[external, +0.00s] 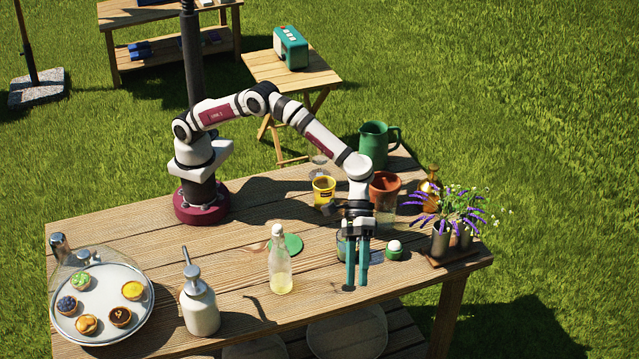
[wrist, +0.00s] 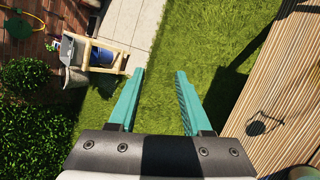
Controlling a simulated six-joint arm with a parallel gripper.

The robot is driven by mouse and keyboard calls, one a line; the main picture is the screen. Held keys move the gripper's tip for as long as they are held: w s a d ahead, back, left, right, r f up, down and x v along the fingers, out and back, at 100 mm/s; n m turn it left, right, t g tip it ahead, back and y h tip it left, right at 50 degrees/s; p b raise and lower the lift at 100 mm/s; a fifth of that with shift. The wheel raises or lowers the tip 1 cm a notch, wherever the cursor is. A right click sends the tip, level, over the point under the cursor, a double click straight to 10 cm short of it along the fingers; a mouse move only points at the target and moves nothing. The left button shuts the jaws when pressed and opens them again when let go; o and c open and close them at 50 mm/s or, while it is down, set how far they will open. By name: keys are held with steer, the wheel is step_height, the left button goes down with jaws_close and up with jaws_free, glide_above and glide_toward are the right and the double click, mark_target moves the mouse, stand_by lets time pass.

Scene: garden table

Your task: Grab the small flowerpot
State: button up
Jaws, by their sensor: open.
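A terracotta flowerpot (external: 384,184) stands upright toward the back right of the wooden table in the external view. My wrist partly covers its left side, and a clear glass stands close in front of it. My gripper (external: 356,282) is open and empty, with its teal fingers pointing down near the table's front edge. It is well in front of the pot. In the wrist view my gripper (wrist: 160,72) shows spread fingers with only grass between them; the pot is not visible there.
A green jug (external: 374,147) stands behind the pot, a yellow cup (external: 323,191) to its left and an amber bottle (external: 431,186) to its right. Lavender vases (external: 440,238), an egg in a green cup (external: 394,251) and a clear bottle (external: 280,268) surround my gripper.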

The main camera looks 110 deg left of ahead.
mark_target(383, 181)
steer(key=s+a+n+t, duration=0.1)
steer(key=s+a+n, duration=0.1)
steer(key=a, duration=0.9)
steer(key=s+a+f+n+t, duration=0.1)
steer(key=a+n, duration=0.4)
steer(key=a, duration=0.6)
steer(key=s+a+f+n+t, duration=0.1)
steer(key=s+a+n, duration=0.2)
steer(key=a, duration=0.9)
steer(key=shift+s+f+n+h, duration=0.1)
steer(key=shift+s+n+h, duration=0.2)
steer(key=shift+n, duration=0.1)
steer(key=s+a+n+t, duration=0.3)
steer(key=s+a+n, duration=0.3)
steer(key=s+a, duration=0.45)
steer(key=shift+t, duration=0.3)
steer(key=w+f, duration=0.1)
steer(key=f, duration=0.1)
steer(key=w+f, duration=0.1)
steer(key=f, duration=0.2)
steer(key=w+d+f, duration=0.1)
steer(key=w+f, duration=0.1)
steer(key=shift+f, duration=0.4)
jaws_close()
steer(key=shift+f, duration=0.1)
